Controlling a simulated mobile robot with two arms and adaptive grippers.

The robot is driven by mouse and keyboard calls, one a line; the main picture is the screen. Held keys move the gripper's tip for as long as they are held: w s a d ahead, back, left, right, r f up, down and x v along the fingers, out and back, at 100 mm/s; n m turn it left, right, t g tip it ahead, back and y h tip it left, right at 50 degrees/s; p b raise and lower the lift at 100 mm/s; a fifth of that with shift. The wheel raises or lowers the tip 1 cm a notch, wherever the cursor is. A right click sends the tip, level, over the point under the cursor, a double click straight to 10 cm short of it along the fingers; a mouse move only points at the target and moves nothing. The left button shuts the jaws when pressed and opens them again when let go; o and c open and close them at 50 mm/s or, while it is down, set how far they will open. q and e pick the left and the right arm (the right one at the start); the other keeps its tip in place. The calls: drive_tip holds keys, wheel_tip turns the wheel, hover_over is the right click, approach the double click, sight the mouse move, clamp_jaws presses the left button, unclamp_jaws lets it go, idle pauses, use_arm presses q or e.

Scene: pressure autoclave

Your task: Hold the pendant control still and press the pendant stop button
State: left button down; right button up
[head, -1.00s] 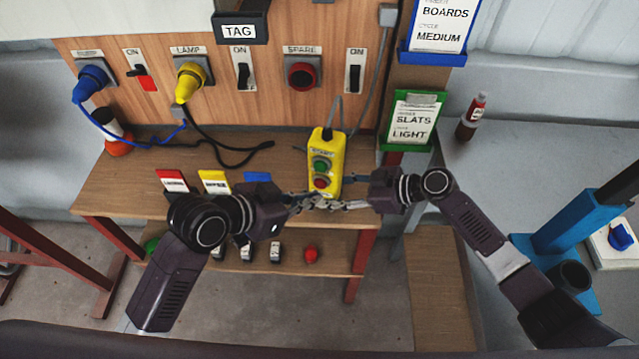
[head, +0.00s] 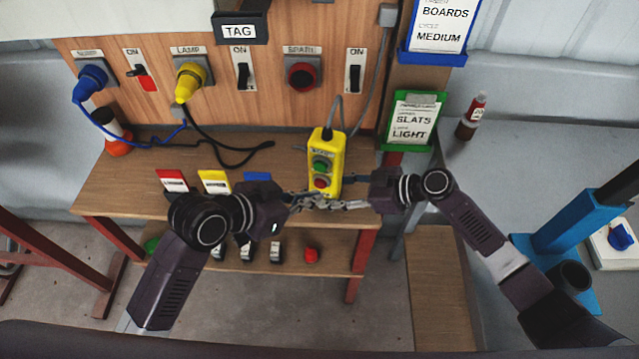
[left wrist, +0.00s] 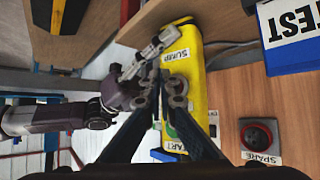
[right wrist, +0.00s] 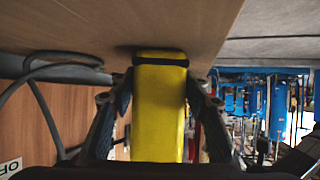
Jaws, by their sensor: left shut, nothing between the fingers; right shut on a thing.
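The yellow pendant control (head: 327,155) stands upright at the front of the wooden bench, with a green button (head: 320,163) above a red button (head: 320,183) on its face. My right gripper (right wrist: 160,105) is shut on the pendant, one finger on each side of its yellow body. My left gripper (left wrist: 155,72) is shut and empty, its tips at the pendant's front face near the lower end.
Behind is a wooden panel with a blue plug (head: 92,78), a yellow plug (head: 188,80) and switches. The pendant's cable rises behind it. A green-framed sign (head: 413,121) stands to the right.

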drive_tip(key=shift+s+f, duration=0.1)
idle(0.4)
use_arm(q)
drive_tip(key=shift+w+d, duration=0.1)
drive_tip(key=shift+w, duration=0.3)
drive_tip(key=shift+w+d, duration=0.15)
drive_tip(key=shift+w, duration=0.35)
idle(0.5)
drive_tip(key=shift+s, duration=0.1)
drive_tip(key=shift+s+a, duration=0.25)
drive_tip(key=shift+s, duration=0.55)
drive_tip(key=shift+s+a, duration=0.25)
drive_tip(key=shift+s, duration=0.55)
drive_tip(key=shift+s+a, duration=0.2)
drive_tip(key=shift+s, duration=0.6)
drive_tip(key=shift+s+a, duration=0.25)
drive_tip(key=shift+s, duration=0.55)
use_arm(e)
drive_tip(key=o, duration=0.9)
